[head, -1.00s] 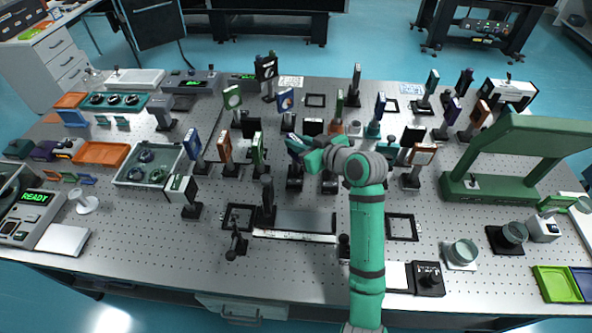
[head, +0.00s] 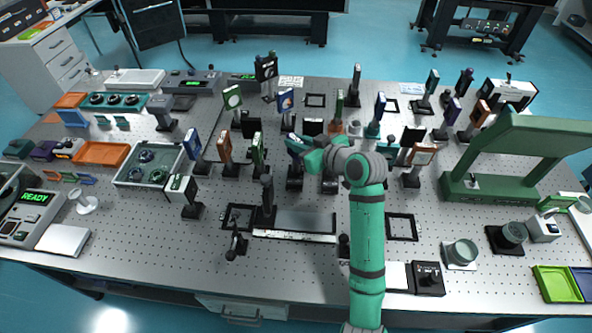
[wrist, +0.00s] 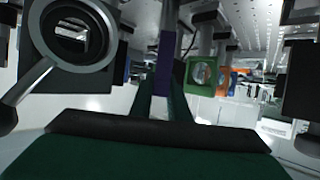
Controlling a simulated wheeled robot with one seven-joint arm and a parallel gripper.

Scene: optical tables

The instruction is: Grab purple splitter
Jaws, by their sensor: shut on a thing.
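The purple splitter (wrist: 165,66) shows in the wrist view as a narrow upright purple plate, seen edge-on. It stands between the two fingertips of my gripper (wrist: 167,100), which are closed on its sides. In the head view my gripper (head: 302,145) is low among the mounted optics in the middle of the table. There the splitter is hard to make out, and its foot is hidden by the gripper and arm.
A dark ring mount (wrist: 75,35) stands close on the left in the wrist view. A green square mount (wrist: 203,76) and an orange one (wrist: 223,78) stand behind on the right. A large green frame (head: 520,150) stands at the table's right.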

